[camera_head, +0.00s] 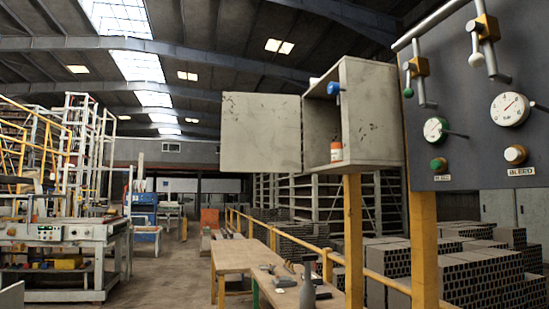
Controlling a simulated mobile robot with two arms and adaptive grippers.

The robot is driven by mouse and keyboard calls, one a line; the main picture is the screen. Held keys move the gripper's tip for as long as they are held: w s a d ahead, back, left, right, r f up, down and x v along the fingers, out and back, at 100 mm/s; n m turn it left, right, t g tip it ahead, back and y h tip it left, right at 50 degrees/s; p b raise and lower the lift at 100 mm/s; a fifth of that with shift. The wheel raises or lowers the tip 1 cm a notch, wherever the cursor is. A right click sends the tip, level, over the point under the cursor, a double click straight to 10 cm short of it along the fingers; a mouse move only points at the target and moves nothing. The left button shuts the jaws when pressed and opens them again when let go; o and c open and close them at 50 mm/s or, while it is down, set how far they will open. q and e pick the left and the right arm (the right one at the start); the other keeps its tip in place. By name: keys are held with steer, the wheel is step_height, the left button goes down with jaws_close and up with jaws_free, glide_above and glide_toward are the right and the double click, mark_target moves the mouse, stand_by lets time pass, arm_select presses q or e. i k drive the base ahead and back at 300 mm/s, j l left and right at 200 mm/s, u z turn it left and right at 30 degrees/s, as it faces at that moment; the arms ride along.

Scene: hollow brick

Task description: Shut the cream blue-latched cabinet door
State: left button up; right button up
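The cream cabinet (372,115) is a weathered box on a yellow post. Its door (261,133) stands wide open, swung out to the left of the box, with its flat face towards me. A blue latch knob (333,88) shows at the upper part of the box opening. Part of the inside is hidden by the box's side wall. Neither of my grippers is in view.
A dark grey panel (460,120) with gauges, valves and knobs stands close on the right, on a yellow post (424,250). A wooden workbench (240,257) with small tools and a grey bottle (307,288) lies below. Stacked hollow bricks (480,275) fill the lower right.

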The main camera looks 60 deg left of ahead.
mark_target(261, 133)
steer(key=i+j+z, duration=0.1)
steer(key=j, duration=0.5)
steer(key=i+j+z, duration=0.1)
steer(key=j, duration=0.5)
steer(key=i+j+z, duration=0.1)
steer(key=j, duration=0.55)
steer(key=i+j+z, duration=0.1)
steer(key=j, duration=0.5)
